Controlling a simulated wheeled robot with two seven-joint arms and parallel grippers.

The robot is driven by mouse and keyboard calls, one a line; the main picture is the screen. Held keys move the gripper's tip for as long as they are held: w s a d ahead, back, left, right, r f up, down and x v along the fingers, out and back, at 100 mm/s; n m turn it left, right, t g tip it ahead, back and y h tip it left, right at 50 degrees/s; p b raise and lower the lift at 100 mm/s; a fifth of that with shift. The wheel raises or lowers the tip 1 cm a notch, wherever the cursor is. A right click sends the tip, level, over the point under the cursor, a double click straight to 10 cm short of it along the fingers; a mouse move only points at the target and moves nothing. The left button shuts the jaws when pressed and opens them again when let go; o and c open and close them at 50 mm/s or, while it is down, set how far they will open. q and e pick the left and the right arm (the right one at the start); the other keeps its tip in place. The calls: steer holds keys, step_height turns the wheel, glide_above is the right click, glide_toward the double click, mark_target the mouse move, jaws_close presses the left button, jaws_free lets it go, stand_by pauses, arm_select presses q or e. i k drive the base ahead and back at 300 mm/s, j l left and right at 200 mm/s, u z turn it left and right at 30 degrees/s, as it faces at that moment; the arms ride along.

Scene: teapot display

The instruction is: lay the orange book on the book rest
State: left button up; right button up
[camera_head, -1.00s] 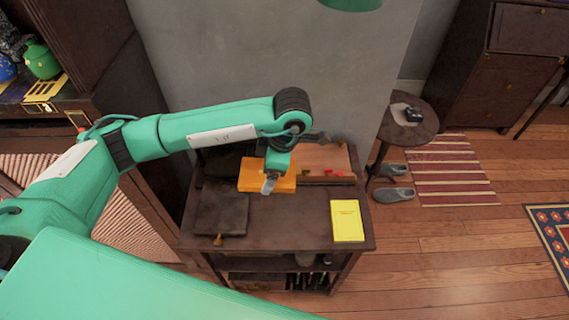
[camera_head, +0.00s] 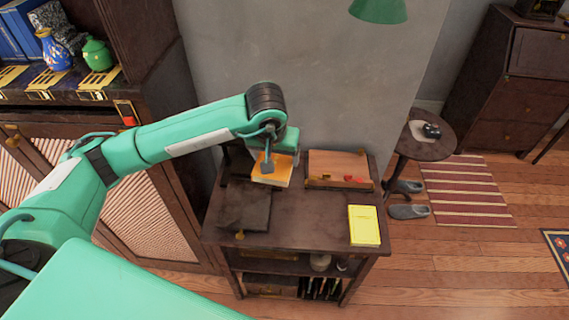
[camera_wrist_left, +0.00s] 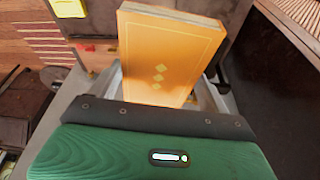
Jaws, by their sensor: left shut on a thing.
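The orange book (camera_head: 273,171) is in my left gripper (camera_head: 267,165), above the back left part of the small dark table (camera_head: 310,228). In the left wrist view the orange book (camera_wrist_left: 170,52) shows its cover with a thin border and small diamond marks, and my left gripper (camera_wrist_left: 165,95) is shut on it. A dark upright piece (camera_head: 236,165) stands beside and partly behind the book; it may be the book rest, but the arm and book hide much of it. My right gripper is not in view.
A dark flat square (camera_head: 245,206) lies at the table's front left. A wooden board (camera_head: 338,165) with red and yellow bits is at the back right, a yellow book (camera_head: 364,226) at the front right. The front middle is bare. A cabinet with vases (camera_head: 97,54) stands left.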

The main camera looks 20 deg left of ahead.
mark_target(335, 167)
steer(key=i+l, duration=0.2)
steer(key=l, duration=0.2)
steer(key=i+l, duration=0.2)
steer(key=l, duration=0.15)
steer(key=i+l, duration=0.15)
steer(key=l, duration=0.25)
steer(key=i+l+u, duration=0.1)
steer(key=l, duration=0.3)
steer(key=i, duration=0.1)
